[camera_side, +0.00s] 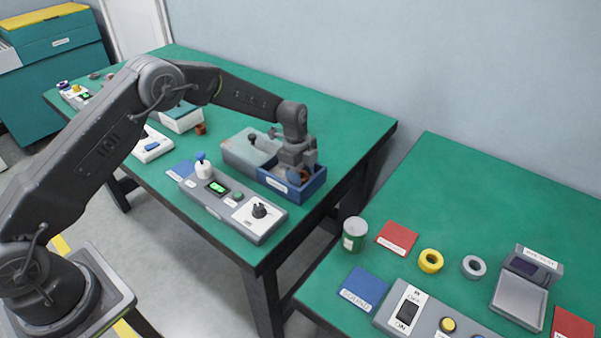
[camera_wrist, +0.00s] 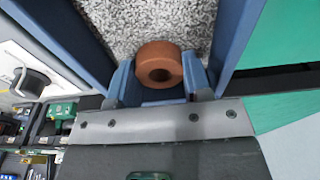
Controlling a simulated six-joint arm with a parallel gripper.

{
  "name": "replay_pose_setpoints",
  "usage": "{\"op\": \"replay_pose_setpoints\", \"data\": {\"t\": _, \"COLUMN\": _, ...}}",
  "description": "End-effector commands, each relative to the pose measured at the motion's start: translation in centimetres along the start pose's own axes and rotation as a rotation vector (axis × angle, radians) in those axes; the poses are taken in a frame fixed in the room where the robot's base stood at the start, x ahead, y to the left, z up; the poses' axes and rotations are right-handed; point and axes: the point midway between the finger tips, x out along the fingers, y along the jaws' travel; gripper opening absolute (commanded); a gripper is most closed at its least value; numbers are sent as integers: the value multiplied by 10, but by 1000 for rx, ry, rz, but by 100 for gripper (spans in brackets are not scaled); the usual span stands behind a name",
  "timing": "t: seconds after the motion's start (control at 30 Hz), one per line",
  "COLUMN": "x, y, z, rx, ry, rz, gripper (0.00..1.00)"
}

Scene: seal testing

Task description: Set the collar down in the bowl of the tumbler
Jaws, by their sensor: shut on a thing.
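The collar (camera_wrist: 159,67) is a thick orange-brown ring with a round hole. My gripper (camera_wrist: 160,78) is shut on it, with one blue-grey finger at each side. In the side view a small bit of the collar (camera_side: 303,176) shows under my gripper (camera_side: 298,170). The tumbler's bowl (camera_side: 312,187) is an open blue box, and its blue wall also shows in the wrist view (camera_wrist: 239,38). Grey speckled grit (camera_wrist: 110,20) lies inside it. The collar is within the bowl's outline, over the grit. I cannot tell whether it touches the grit.
A grey cover with a dark knob (camera_side: 240,152) adjoins the bowl's left side. A control panel (camera_side: 215,203) with a green display and a black knob (camera_side: 260,210) stands in front. A brown ring-like part (camera_side: 200,128) sits farther back. A second green table (camera_side: 480,190) stands at right.

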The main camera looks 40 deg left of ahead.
Motion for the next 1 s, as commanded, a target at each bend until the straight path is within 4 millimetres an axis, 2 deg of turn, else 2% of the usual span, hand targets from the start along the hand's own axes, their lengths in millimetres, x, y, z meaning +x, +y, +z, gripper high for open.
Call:
{"op": "replay_pose_setpoints", "data": {"t": 0.3, "x": 2, "y": -1, "z": 0, "rx": 0, "ry": 0, "rz": -2, "gripper": 15}}
{"op": "replay_pose_setpoints", "data": {"t": 0.33, "x": 3, "y": 0, "z": 1, "rx": 0, "ry": 0, "rz": -1, "gripper": 46}}
{"op": "replay_pose_setpoints", "data": {"t": 0.6, "x": 2, "y": 0, "z": 0, "rx": 0, "ry": 0, "rz": -1, "gripper": 71}}
{"op": "replay_pose_setpoints", "data": {"t": 0.87, "x": 0, "y": 0, "z": 0, "rx": 0, "ry": 0, "rz": -2, "gripper": 71}}
{"op": "replay_pose_setpoints", "data": {"t": 1.0, "x": -14, "y": -1, "z": 0, "rx": 0, "ry": 0, "rz": -3, "gripper": 71}}
